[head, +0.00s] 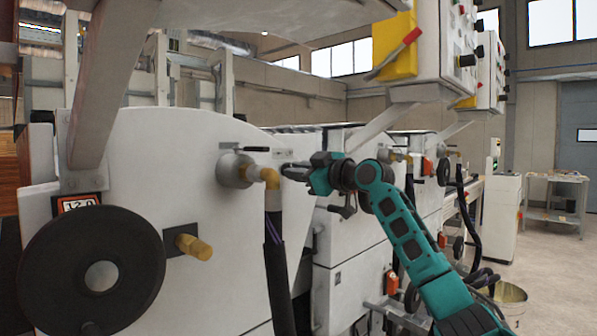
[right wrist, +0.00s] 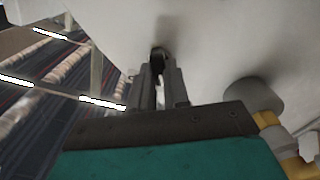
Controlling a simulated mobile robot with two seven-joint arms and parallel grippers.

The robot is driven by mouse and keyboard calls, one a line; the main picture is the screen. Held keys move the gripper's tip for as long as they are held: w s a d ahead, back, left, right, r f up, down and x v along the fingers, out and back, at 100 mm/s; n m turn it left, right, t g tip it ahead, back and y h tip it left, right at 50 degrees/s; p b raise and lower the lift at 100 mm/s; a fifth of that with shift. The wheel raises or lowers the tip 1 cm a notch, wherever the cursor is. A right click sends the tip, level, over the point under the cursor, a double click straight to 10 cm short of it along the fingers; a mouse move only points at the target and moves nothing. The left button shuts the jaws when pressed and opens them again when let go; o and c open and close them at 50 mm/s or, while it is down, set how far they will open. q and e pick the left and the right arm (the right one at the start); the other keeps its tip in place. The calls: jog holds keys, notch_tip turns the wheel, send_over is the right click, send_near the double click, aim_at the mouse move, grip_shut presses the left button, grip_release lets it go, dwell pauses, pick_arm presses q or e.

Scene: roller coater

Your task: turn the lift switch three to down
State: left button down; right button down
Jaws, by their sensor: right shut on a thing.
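My right gripper (head: 290,172) reaches in from the right to the white side panel of the machine, just right of a brass pipe elbow. In the right wrist view its two dark fingers (right wrist: 160,85) are shut on a small dark switch (right wrist: 159,54) standing out of the panel. In the head view the gripper hides this switch. A small label plate (head: 283,154) sits on the panel just above the fingers. Which number the switch bears, and which way it is turned, I cannot tell. My left gripper is not in view.
A brass elbow (head: 267,176) with a hose is close left of the gripper. A black handwheel (head: 92,272) and a brass knob (head: 193,246) are on the near panel. A control box (head: 430,45) hangs above. Rollers (right wrist: 52,75) show left in the wrist view. Open floor lies right.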

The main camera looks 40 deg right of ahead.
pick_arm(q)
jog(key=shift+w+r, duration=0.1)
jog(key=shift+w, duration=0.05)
pick_arm(e)
jog(key=c, duration=1.1)
grip_release()
pick_arm(q)
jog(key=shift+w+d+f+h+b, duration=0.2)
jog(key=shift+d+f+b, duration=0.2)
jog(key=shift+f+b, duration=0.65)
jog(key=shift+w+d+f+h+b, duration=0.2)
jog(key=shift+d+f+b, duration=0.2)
jog(key=shift+b, duration=1.25)
pick_arm(e)
jog(key=s+d, duration=0.1)
jog(key=s, duration=1.2)
jog(key=shift+w, duration=0.1)
